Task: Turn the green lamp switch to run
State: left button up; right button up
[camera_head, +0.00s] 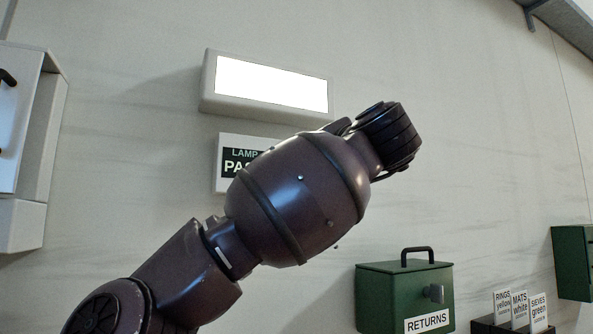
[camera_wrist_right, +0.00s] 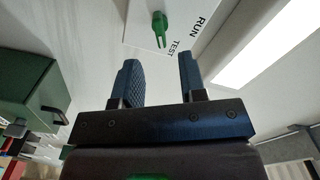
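The green lamp switch (camera_wrist_right: 159,28) shows at the top of the right wrist view, on a white plate (camera_wrist_right: 137,38) lettered RUN and TEST. Its lower end lies nearer TEST than RUN; I cannot tell its exact setting. My right gripper (camera_wrist_right: 160,76) is open and empty, its two dark fingers apart, with the switch beyond and roughly between them. No contact with the switch shows. In the head view a dark arm of mine covers part of the white lamp panel (camera_head: 218,172), and the switch is hidden there. My left gripper is not in view.
A lit white lamp box (camera_head: 205,80) is on the wall above the panel; it also shows in the right wrist view (camera_wrist_right: 265,42). A green RETURNS box (camera_head: 385,290) stands lower right, beside several labelled cards (camera_head: 520,308). A white cabinet (camera_head: 45,150) is at left.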

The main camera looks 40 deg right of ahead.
jog(key=p+x, duration=0.2)
jog(key=x, duration=0.7)
jog(key=shift+a+f, duration=0.1)
jog(key=c, duration=0.7)
